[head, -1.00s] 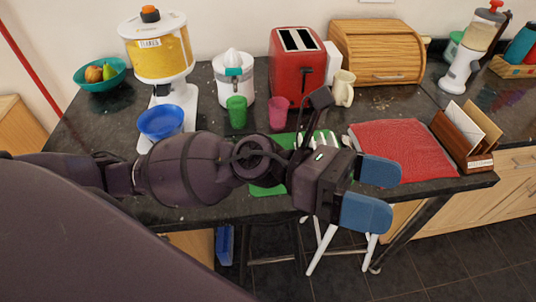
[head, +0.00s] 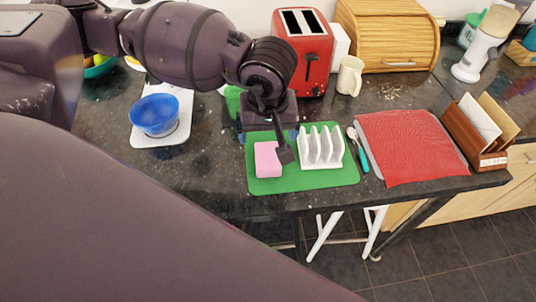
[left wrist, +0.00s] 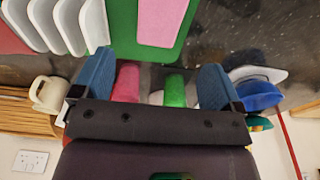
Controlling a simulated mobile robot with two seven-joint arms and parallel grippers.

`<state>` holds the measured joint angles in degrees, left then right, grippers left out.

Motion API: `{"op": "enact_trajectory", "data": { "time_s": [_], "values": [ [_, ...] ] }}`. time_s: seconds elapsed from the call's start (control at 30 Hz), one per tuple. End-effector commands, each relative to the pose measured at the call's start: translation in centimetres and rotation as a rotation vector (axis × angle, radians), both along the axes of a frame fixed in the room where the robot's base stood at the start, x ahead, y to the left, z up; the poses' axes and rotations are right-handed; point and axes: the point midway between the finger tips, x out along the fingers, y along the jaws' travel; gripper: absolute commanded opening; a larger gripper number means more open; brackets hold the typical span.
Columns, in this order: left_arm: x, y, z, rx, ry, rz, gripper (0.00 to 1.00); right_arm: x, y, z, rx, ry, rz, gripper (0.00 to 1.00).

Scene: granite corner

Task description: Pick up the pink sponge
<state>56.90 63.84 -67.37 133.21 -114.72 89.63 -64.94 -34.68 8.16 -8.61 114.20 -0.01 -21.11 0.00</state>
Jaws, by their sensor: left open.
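The pink sponge (head: 267,160) lies on the left part of a green mat (head: 300,183), near the counter's front edge. A dark part of my left arm covers a little of its right side. It also shows at the top of the left wrist view (left wrist: 162,20). My left gripper (head: 268,135) hangs just behind the sponge, pointing down, with blue fingers. In the left wrist view my left gripper (left wrist: 154,82) is spread wide, with the sponge beyond its fingertips and nothing held. My right gripper is out of view.
A white toast rack (head: 321,148) stands on the mat right of the sponge. A teal-handled spoon (head: 358,150) and red cloth (head: 410,147) lie further right. Pink (left wrist: 126,82) and green (left wrist: 174,90) cups are behind the gripper. A blue bowl (head: 155,114) stands left; the toaster (head: 303,55) behind.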

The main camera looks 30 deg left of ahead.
Motion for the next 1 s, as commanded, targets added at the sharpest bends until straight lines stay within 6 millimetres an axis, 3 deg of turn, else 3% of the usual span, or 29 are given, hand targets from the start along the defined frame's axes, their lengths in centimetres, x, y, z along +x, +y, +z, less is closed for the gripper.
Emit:
{"op": "enact_trajectory", "data": {
  "time_s": [0.2, 0.53, 0.8, 1.0],
  "values": [
    [0.3, 0.2, -3.3, -0.001, 0.005, 0.001, 0.92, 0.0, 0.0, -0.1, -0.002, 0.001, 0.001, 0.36],
    [0.5, 0.3, -5.6, -0.003, 0.005, 0.001, 0.92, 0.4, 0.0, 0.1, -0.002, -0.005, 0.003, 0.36],
    [0.9, 0.5, -9.1, -0.004, 0.005, 0.003, 0.92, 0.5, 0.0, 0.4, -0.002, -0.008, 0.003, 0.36],
    [1.0, 0.6, -9.8, -0.004, 0.004, 0.002, 0.92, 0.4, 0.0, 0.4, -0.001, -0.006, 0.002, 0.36]
  ]
}}
